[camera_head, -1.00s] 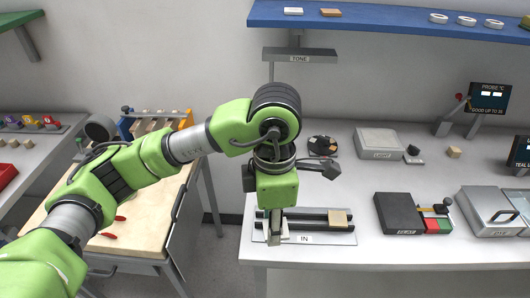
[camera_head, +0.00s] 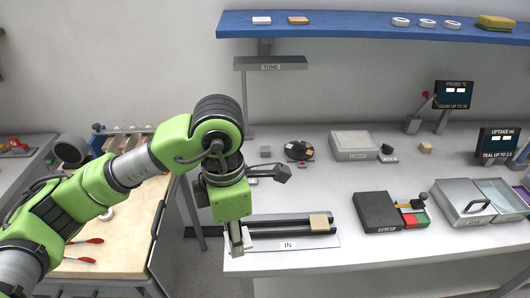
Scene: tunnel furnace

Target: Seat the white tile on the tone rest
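The tone rest, a grey ledge labelled TONE (camera_head: 271,64), is on a post at the back, under the blue shelf. A small white tile (camera_head: 261,20) lies on that shelf, at its left end. A pale piece (camera_head: 249,243) shows low beside my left gripper (camera_head: 236,243), at the left end of the IN rails; whether it is a tile is unclear. My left gripper points down at the bench's front left edge, below and in front of the tone rest. Its fingers are seen edge-on, so its opening and any grip are unclear. My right gripper is out of view.
A tan block (camera_head: 319,222) sits at the right of the IN rails (camera_head: 285,227). An orange tile (camera_head: 298,20) is on the shelf. A round dark holder (camera_head: 299,151), a light box (camera_head: 354,145) and a black box (camera_head: 377,211) stand on the bench. The bench middle is fairly clear.

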